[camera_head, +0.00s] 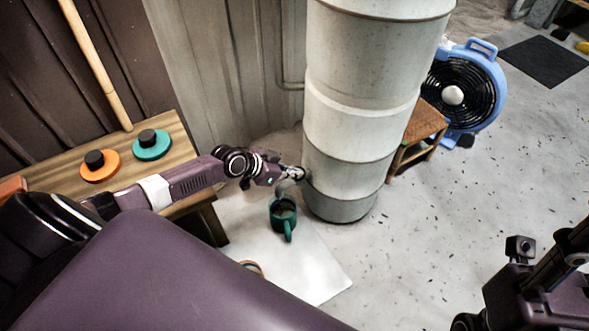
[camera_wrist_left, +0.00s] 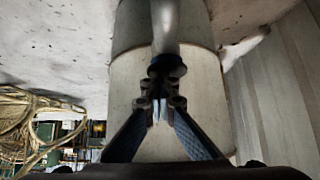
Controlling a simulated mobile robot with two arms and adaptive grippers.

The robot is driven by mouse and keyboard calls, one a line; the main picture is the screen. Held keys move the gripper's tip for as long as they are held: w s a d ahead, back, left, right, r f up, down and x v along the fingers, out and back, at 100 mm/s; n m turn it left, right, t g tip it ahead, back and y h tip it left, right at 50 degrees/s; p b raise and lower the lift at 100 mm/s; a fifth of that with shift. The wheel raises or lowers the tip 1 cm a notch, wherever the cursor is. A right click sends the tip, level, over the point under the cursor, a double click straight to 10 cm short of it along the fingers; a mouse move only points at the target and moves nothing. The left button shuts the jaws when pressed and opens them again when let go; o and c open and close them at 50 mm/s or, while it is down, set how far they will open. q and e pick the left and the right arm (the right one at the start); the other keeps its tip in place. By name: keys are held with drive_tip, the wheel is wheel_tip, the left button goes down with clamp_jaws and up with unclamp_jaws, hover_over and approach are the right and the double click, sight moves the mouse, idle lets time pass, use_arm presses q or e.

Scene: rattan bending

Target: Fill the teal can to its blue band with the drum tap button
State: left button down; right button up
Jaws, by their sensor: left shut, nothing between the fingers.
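The teal can (camera_head: 290,229) stands on a pale sheet on the floor beside the drum's foot, its handle toward me. Its inside looks dark; I cannot make out the blue band or the liquid level. The tall whitish drum (camera_head: 345,140) rises just behind it. My left gripper (camera_head: 300,174) is shut and empty against the drum's lower side, above the can. In the left wrist view its fingertips (camera_wrist_left: 161,108) meet just below a dark tap part (camera_wrist_left: 166,66) in front of the drum (camera_wrist_left: 130,88). The fingers hide the button. My right arm shows partly at lower right.
A wooden bench (camera_head: 186,150) at left holds orange (camera_head: 112,171) and teal (camera_head: 161,150) discs with black knobs. A stool (camera_head: 425,122) and blue fan (camera_head: 488,65) stand behind the drum. The pale sheet (camera_head: 310,265) lies under the can. Floor at right is mostly clear.

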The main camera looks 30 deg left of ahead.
use_arm(q)
drive_tip(key=shift+s+f, duration=0.5)
drive_tip(key=shift+f, duration=0.15)
drive_tip(key=shift+s+a+r, duration=0.25)
drive_tip(key=shift+s+r, duration=0.05)
drive_tip(key=shift+r, duration=0.05)
drive_tip(key=d+r+v, duration=0.1)
drive_tip(key=v, duration=0.6)
drive_tip(key=shift+w+r, duration=0.15)
drive_tip(key=shift+w, duration=0.05)
drive_tip(key=shift+d, duration=0.1)
